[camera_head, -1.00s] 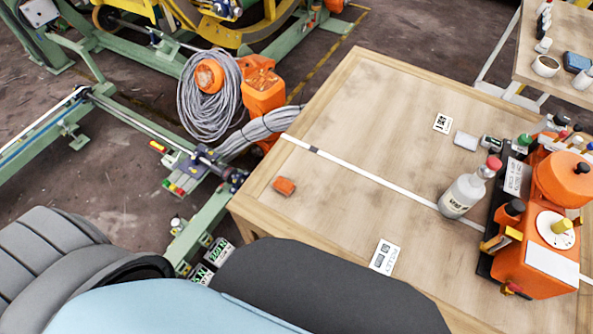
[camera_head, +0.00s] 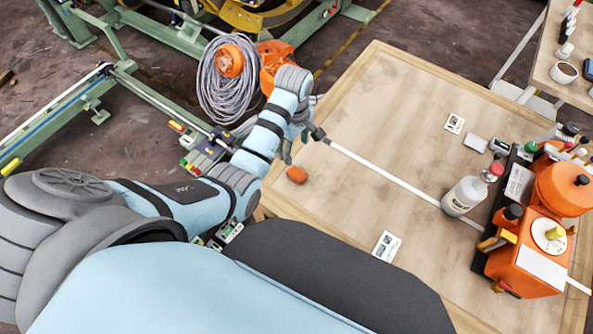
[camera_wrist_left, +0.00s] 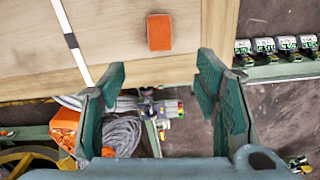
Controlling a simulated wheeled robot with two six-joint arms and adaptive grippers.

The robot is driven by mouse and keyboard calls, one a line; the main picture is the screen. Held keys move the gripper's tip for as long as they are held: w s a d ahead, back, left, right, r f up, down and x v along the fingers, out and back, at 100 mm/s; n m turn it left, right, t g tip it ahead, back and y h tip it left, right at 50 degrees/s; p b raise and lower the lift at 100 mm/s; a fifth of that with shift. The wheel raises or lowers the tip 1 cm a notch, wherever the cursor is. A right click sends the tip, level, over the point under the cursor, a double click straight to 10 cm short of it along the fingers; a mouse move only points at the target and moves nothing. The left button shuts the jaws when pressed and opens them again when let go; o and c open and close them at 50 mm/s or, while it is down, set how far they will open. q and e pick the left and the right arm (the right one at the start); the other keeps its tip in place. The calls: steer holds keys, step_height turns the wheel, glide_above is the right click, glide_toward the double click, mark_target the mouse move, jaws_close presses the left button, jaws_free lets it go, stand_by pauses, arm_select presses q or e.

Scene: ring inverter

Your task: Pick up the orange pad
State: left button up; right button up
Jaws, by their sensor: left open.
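The orange pad (camera_head: 297,174) is a small rounded block lying on the wooden table (camera_head: 390,110) near its left corner. In the left wrist view the orange pad (camera_wrist_left: 159,32) lies near the table edge, ahead of the finger gap and slightly left of its middle. My left gripper (camera_head: 302,142) is above the table's left edge, just beyond the pad in the head view. In the left wrist view my left gripper (camera_wrist_left: 160,80) has its two green fingers wide apart with nothing between them. The pad is apart from both fingers. My right gripper does not show.
A white strip (camera_head: 390,183) crosses the table. A white bottle (camera_head: 465,195) and an orange machine (camera_head: 530,250) stand at the right. Paper labels (camera_head: 386,246) lie flat. Coiled grey cable (camera_head: 228,85) is beyond the left edge. The table around the pad is clear.

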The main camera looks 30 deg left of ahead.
mark_target(297, 172)
arm_select(q)
steer(key=shift+n, duration=0.4)
steer(key=f+b, duration=0.1)
steer(key=f, duration=0.3)
steer(key=f+b, duration=0.2)
steer(key=f, duration=0.3)
steer(key=f+b, duration=0.2)
steer(key=f, duration=0.2)
steer(key=shift+d+f, duration=0.15)
steer(key=shift+d, duration=0.15)
steer(key=shift+c, duration=0.2)
steer(key=c, duration=1)
